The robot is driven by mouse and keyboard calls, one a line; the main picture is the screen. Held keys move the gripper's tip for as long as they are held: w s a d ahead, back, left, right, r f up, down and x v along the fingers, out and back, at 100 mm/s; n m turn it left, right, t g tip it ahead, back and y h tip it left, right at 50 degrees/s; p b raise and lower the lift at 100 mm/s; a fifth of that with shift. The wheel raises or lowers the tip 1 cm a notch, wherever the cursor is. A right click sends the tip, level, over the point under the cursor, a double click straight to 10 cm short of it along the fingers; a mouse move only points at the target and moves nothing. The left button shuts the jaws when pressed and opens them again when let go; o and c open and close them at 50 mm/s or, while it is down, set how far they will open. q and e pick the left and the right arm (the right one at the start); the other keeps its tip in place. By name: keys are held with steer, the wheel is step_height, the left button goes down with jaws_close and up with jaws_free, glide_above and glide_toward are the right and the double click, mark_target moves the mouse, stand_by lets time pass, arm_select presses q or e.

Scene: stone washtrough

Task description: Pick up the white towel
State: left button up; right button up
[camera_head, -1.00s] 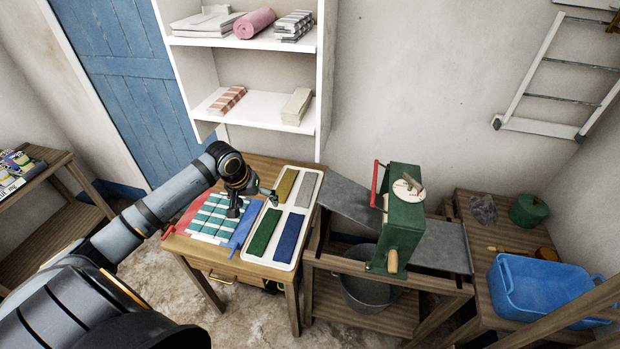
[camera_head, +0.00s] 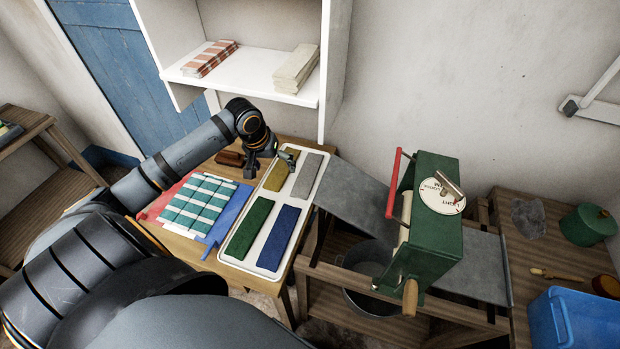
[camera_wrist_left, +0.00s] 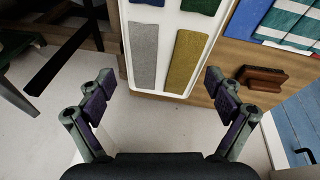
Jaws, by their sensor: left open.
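A cream-white folded cloth (camera_head: 297,68) lies at the right end of the white shelf in the head view. I cannot tell whether it is the white towel; no plainly white towel shows now. My left gripper (camera_head: 279,160) is below the shelf, over the back of the wooden table, beside the ochre cloth. In the left wrist view my left gripper (camera_wrist_left: 160,82) is open, with nothing between its fingers. Beyond the fingertips are the grey cloth (camera_wrist_left: 144,55) and the ochre cloth (camera_wrist_left: 186,60) in a white tray. My right gripper does not show.
The tray (camera_head: 247,260) also holds green and blue cloths. A checked teal cloth (camera_head: 198,203) and a brown block (camera_head: 230,158) are on the table. A green hand-cranked machine (camera_head: 436,225) stands to the right. An orange-striped cloth (camera_head: 210,58) shares the shelf.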

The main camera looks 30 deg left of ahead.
arm_select(q)
steer(key=b+x, duration=0.3)
steer(key=s+b+x, duration=0.1)
steer(key=b+x, duration=0.2)
steer(key=x, duration=0.1)
steer(key=b+x, duration=0.3)
steer(key=shift+s+a+f, duration=0.2)
steer(key=shift+a+f, duration=0.1)
steer(key=shift+f, duration=0.3)
steer(key=shift+r, duration=0.1)
glide_above(308, 173)
steer(key=s, duration=0.2)
steer(key=shift+a+p, duration=0.25)
steer(key=shift+p, duration=0.05)
steer(key=x, duration=0.5)
steer(key=shift+w, duration=0.15)
steer(key=shift+c, duration=0.3)
steer(key=c, duration=1.4)
steer(key=shift+c, duration=0.5)
